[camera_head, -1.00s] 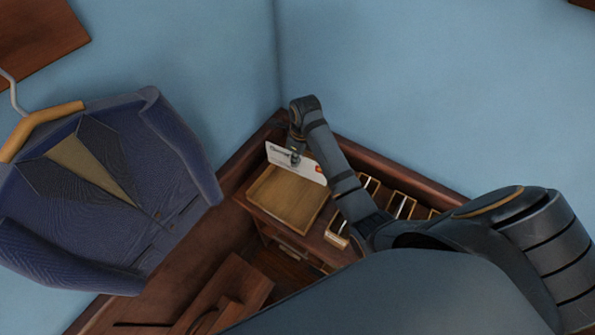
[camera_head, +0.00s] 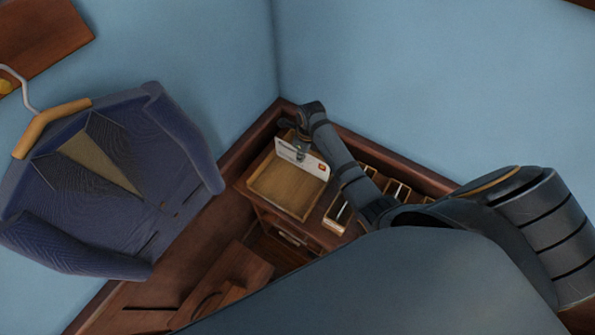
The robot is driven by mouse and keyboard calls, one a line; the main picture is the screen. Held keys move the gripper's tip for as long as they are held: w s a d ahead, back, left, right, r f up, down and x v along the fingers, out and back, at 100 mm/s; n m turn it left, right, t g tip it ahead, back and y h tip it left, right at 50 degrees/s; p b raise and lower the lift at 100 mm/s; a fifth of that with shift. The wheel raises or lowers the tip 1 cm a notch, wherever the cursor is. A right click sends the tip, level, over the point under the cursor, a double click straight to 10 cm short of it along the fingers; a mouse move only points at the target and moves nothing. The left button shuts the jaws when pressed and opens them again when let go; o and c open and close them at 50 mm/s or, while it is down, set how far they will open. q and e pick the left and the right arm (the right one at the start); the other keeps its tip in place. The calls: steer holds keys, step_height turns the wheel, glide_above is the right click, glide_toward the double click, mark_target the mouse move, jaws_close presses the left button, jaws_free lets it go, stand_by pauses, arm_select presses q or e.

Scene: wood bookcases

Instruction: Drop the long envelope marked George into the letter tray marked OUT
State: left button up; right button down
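A long white envelope (camera_head: 291,150) with an orange-red stamp at its right end is held by my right gripper (camera_head: 301,150). The writing on it is too small to read. It stands on edge, tilted, over the back part of a wooden letter tray (camera_head: 284,193). I cannot tell whether its lower edge touches the tray floor. The visible tray floor is bare. No OUT label is readable. My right arm reaches in from the right, and its gripper fingers are small and partly hidden by the envelope. My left gripper is not in view.
Narrow wooden boxes (camera_head: 341,213) holding pale cards stand to the right of the tray, close under my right arm. A blue suit jacket (camera_head: 105,185) hangs at the left. A wooden chair (camera_head: 232,273) stands in front. Blue walls meet behind the tray.

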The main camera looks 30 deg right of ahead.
steer(key=c, duration=1.4)
jaws_free()
steer(key=shift+c, duration=0.2)
steer(key=r, duration=0.8)
steer(key=s+r, duration=0.1)
steer(key=r, duration=0.3)
steer(key=shift+s+d, duration=0.1)
steer(key=shift+d, duration=0.25)
